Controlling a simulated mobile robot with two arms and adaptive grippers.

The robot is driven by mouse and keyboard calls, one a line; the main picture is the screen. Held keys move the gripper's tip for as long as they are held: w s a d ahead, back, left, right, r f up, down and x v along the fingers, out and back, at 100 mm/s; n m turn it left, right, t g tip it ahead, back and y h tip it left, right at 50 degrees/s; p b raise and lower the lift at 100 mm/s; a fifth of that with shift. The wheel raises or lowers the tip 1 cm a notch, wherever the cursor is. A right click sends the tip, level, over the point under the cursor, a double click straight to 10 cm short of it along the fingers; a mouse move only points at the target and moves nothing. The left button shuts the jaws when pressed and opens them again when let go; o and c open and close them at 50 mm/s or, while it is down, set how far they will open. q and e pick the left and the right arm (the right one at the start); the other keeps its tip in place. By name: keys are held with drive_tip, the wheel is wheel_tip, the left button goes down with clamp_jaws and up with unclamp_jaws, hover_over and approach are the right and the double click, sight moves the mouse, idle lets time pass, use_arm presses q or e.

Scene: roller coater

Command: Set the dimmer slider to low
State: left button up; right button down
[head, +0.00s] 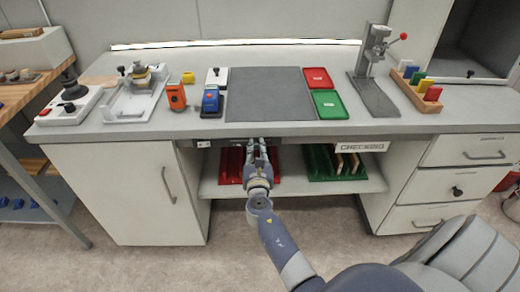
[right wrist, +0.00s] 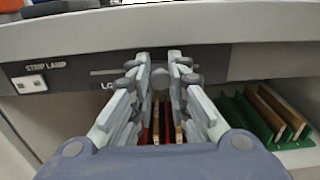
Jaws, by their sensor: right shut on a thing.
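The dimmer slider's round grey knob (right wrist: 160,78) sits between my right fingertips in the right wrist view, at the front of a dark panel under the bench edge. Its thin slot (right wrist: 104,72) runs to the left of the knob, above a partly hidden label starting "LO". My right gripper (right wrist: 160,70) is shut on the knob; it also shows in the head view (head: 257,145), reaching the panel below the grey mat. There the gripper hides the knob. My left gripper is not in view.
The "STRIP LAMP" switch (right wrist: 30,84) is on the panel left of the slot. A lit strip lamp (head: 235,44) runs along the back wall. Red (head: 231,165) and green (head: 322,165) racks stand on the shelf below. A grey mat (head: 268,95) lies above on the bench.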

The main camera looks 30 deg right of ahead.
drive_tip(key=w+a, duration=0.1)
drive_tip(key=a, duration=0.1)
drive_tip(key=w+a+b, duration=0.1)
drive_tip(key=w+a, duration=0.2)
drive_tip(key=a, duration=0.2)
drive_tip(key=shift+w+f, duration=0.1)
drive_tip(key=shift+w, duration=0.1)
drive_tip(key=shift+a, duration=0.1)
drive_tip(key=c, duration=1.5)
unclamp_jaws()
drive_tip(key=shift+a, duration=0.1)
drive_tip(key=shift+c, duration=0.2)
drive_tip(key=v, duration=1.2)
